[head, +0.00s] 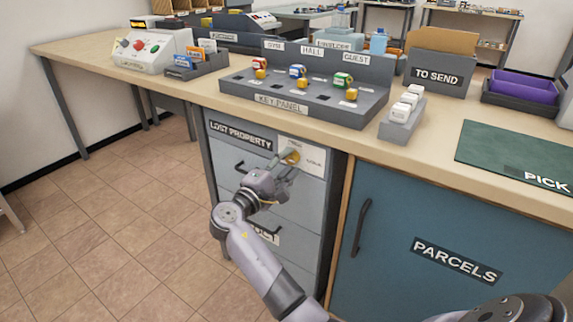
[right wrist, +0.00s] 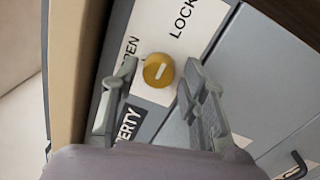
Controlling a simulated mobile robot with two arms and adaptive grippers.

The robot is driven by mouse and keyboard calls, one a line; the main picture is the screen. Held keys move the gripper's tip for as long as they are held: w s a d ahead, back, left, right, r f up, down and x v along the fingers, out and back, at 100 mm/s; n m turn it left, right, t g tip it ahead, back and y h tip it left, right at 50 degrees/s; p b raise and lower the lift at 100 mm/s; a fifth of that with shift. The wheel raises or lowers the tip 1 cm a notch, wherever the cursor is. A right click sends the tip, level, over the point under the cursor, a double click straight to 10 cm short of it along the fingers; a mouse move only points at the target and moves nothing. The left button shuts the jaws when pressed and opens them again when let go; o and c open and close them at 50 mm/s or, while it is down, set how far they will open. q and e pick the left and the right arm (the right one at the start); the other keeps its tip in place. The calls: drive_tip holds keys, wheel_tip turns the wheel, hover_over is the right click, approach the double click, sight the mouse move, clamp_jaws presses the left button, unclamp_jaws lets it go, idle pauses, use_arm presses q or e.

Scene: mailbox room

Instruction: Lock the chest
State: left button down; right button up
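The chest is a grey drawer cabinet (head: 240,165) under the counter, labelled LOST PROPERTY, and its drawers look shut. A round brass lock knob (head: 292,154) sits on a white plate at its upper right. In the right wrist view the knob (right wrist: 158,70) carries a pale line mark, between a partly covered OPEN label and a LOCK label (right wrist: 186,18). My right gripper (right wrist: 158,82) is open and empty, with one finger on each side of the knob and visible gaps. In the head view the right gripper (head: 283,169) partly covers the plate. My left gripper is not in view.
A blue PARCELS door (head: 415,245) with a dark handle stands right of the chest. The countertop (head: 340,138) overhangs above, bearing a key panel (head: 310,100) and a control box (head: 150,50). Dark drawer handles stick out of the chest front. The tiled floor to the left is clear.

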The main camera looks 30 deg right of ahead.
drive_tip(key=shift+o, duration=0.5)
drive_tip(key=shift+a, duration=0.2)
drive_tip(key=v, duration=0.7)
drive_tip(key=shift+s, duration=0.15)
